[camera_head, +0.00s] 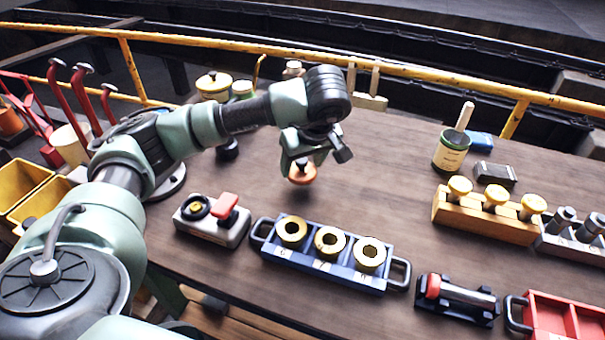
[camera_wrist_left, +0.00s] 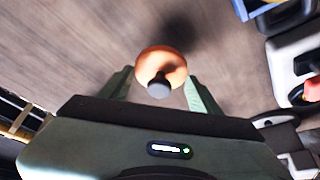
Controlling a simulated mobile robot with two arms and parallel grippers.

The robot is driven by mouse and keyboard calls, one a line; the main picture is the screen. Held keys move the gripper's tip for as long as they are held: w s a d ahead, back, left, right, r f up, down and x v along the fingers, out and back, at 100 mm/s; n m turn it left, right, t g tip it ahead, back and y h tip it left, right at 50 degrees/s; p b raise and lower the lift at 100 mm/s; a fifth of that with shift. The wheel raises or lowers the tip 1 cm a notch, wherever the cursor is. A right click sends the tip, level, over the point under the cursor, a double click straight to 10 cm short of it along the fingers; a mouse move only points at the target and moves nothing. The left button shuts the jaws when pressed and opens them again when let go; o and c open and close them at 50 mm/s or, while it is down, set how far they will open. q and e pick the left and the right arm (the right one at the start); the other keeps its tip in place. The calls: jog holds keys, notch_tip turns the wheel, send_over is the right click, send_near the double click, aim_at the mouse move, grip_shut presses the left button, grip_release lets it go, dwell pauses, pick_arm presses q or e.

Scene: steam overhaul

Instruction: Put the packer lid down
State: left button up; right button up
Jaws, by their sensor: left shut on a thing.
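The packer lid, a copper-orange disc (camera_head: 302,178) with a dark knob, hangs under my left gripper (camera_head: 299,161) in the head view. In the left wrist view the lid (camera_wrist_left: 161,62) lies between the two green fingers of the left gripper (camera_wrist_left: 159,88), its knob toward the palm. The left gripper is shut on the lid. A dark shadow on the wood beyond the lid suggests that it is held a little above the table (camera_head: 390,170). My right gripper is not in either view.
A grey device with a red lever (camera_head: 225,204) and a blue tray (camera_head: 374,283) with brass rings stand in front of the lid. A green pot (camera_head: 450,156) and a wooden block (camera_head: 486,222) with yellow knobs stand at right. Bare table lies right of the lid.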

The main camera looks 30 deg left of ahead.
aim_at(304, 172)
pick_arm(q)
notch_tip(304, 172, down, 4)
jog(key=shift+r, duration=0.15)
jog(key=shift+f, duration=0.2)
jog(key=o, duration=1.4)
jog(key=shift+r, duration=0.25)
jog(key=v, duration=0.7)
jog(key=shift+d+r+b, duration=0.1)
jog(key=shift+r+b, duration=0.2)
jog(key=shift+r, duration=0.05)
jog(key=shift+p+v, duration=0.6)
jog(key=shift+v, duration=1.5)
